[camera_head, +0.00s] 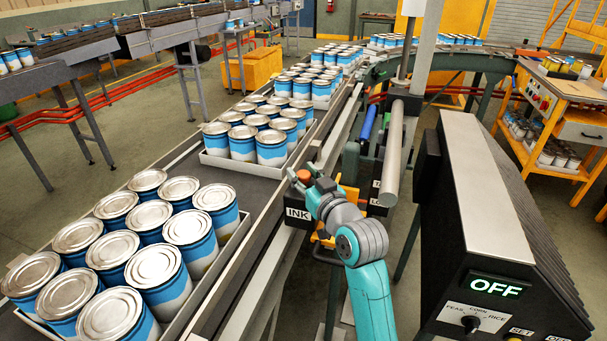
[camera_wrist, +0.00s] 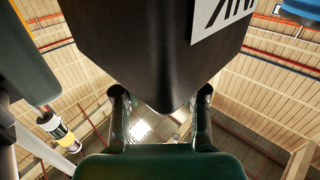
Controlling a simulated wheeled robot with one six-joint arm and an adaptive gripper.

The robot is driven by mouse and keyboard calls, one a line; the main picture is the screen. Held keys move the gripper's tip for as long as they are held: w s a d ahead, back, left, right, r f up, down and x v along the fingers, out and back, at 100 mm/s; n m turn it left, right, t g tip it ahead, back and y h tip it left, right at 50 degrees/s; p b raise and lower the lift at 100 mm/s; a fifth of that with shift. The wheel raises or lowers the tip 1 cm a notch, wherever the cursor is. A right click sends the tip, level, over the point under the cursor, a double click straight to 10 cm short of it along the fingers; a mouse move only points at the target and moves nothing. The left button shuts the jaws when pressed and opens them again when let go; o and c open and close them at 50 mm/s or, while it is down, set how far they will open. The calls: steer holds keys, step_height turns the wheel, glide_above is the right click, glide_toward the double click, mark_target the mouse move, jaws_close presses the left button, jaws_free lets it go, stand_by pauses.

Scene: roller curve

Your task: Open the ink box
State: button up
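The ink box (camera_head: 297,222) is a small dark box with a white INK label, mounted beside the conveyor rail in the head view. Most of it is hidden behind my arm, and I cannot tell whether its lid is shut. In the wrist view the dark box (camera_wrist: 150,45) fills the upper middle, with part of its label at the upper right. My gripper (camera_wrist: 161,98) has its two fingers apart, one on each side of the box's lower end. I cannot tell whether they touch it. In the head view my fingertips are hard to make out near the box.
An orange knob (camera_head: 304,177) shows just above the box. The conveyor (camera_head: 262,185) at the left carries trays of blue and white cans. A black control panel (camera_head: 490,220) with a lit OFF sign stands at the right. A grey roller (camera_head: 391,150) and posts rise behind the gripper.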

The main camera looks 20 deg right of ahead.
jaws_close()
steer(key=shift+s+d, duration=0.1)
